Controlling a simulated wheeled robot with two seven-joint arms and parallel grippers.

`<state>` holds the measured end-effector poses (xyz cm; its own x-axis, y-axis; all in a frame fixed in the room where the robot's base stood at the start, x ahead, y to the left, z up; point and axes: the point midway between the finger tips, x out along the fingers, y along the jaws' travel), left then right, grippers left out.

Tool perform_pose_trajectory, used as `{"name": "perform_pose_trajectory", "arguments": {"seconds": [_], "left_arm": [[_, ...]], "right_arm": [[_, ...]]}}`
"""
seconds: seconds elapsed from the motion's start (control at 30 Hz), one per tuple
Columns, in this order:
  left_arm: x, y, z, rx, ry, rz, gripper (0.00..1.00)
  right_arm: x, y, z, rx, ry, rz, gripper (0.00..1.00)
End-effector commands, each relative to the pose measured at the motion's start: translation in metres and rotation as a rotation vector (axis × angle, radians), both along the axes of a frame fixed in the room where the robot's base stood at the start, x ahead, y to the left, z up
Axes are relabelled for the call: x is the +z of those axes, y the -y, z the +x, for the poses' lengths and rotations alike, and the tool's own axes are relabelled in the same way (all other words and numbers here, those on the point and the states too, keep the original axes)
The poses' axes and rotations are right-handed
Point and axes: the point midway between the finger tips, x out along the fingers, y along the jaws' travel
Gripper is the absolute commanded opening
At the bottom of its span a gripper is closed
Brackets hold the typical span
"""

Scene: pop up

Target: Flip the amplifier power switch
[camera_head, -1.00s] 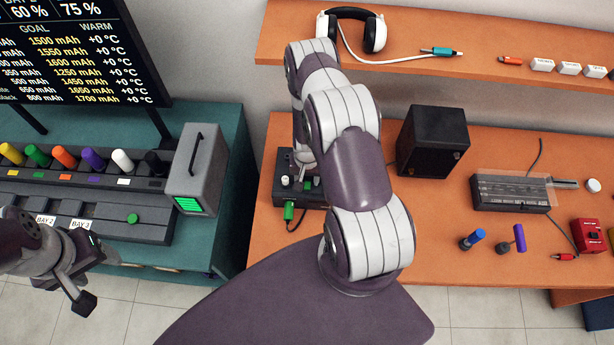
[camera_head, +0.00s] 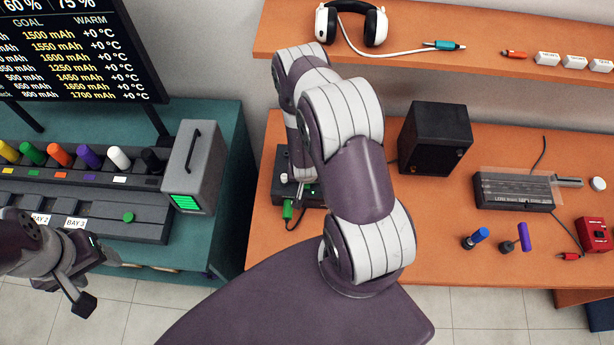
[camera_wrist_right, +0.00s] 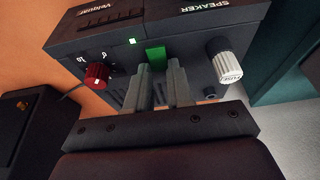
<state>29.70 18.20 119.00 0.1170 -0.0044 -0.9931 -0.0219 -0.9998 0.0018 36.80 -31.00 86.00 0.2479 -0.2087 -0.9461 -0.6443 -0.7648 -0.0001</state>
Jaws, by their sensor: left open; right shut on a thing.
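The amplifier (camera_head: 283,160) is a dark box on the orange table, partly hidden behind my right arm. In the right wrist view its panel (camera_wrist_right: 195,45) shows upside-down lettering, a red knob (camera_wrist_right: 96,76), a white knob (camera_wrist_right: 223,62) and a small lit green light (camera_wrist_right: 132,41). A green switch-like piece (camera_wrist_right: 156,56) stands on the panel. My right gripper (camera_wrist_right: 158,78) has its fingertips at this piece, one on each side, shut on it. In the head view the right fingers are mostly hidden by the arm. My left gripper (camera_head: 95,280) is open and empty, low at the left.
A black speaker (camera_head: 436,138) stands right of the amplifier. A grey case (camera_head: 194,165) stands on the teal bench at left. Several small items lie farther right.

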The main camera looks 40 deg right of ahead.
Motion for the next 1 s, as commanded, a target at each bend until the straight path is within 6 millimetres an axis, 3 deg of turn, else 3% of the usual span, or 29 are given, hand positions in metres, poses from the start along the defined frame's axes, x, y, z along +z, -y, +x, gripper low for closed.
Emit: {"name": "perform_pose_trajectory", "arguments": {"seconds": [0.1,0.13,0.2,0.5,0.63,1.0], "left_arm": [[0.0,0.0,0.0,0.0,0.0,0.0,0.61],[0.0,0.0,0.0,0.0,0.0,0.0,0.61],[0.0,0.0,0.0,0.0,0.0,0.0,0.61],[0.0,0.0,0.0,0.0,0.0,0.0,0.61],[-0.003,0.0,0.0,0.0,0.0,0.0,0.61],[-0.015,0.0,0.0,0.0,0.0,0.0,0.61]], "right_arm": [[0.0,0.0,0.0,0.0,-0.001,0.001,0.0],[0.0,0.0,0.0,0.0,-0.002,0.001,0.24],[0.0,0.0,0.0,0.0,-0.002,0.001,0.47],[0.001,0.0,0.0,0.0,-0.002,0.001,0.47],[0.011,-0.002,-0.002,0.0,0.0,0.001,0.47],[0.098,-0.022,-0.025,0.001,0.002,0.001,0.47]]}}
